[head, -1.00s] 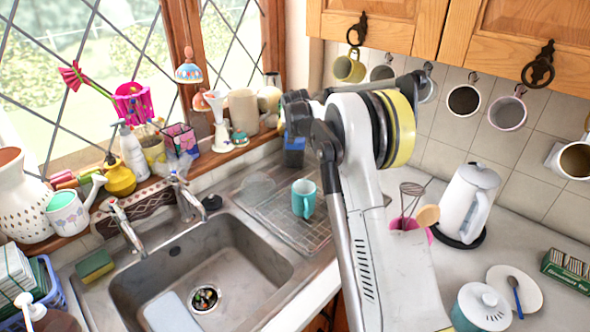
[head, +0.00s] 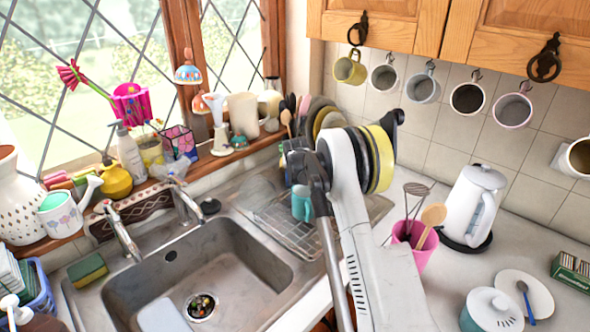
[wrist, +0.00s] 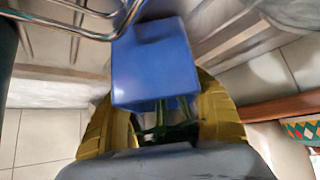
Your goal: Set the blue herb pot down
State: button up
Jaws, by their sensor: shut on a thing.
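The blue herb pot (wrist: 155,65) fills the upper middle of the wrist view as a plain blue box. My gripper (wrist: 165,112) is shut on it, with a yellow finger on either side. A little green, likely herb leaves, shows between the fingers. Whether the pot touches anything beneath it cannot be told. In the head view my arm covers the area around the gripper, and I cannot make out the pot there.
The drainer rack (head: 280,225) holds a teal mug (head: 302,203) partly behind my arm. Metal bars (wrist: 55,25) show close to the pot in the wrist view. The sink (head: 205,270) lies left. Plates (head: 325,118) stand behind the arm. The windowsill (head: 215,158) is crowded.

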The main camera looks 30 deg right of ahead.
jog(key=shift+f, duration=0.15)
jog(key=o, duration=1.4)
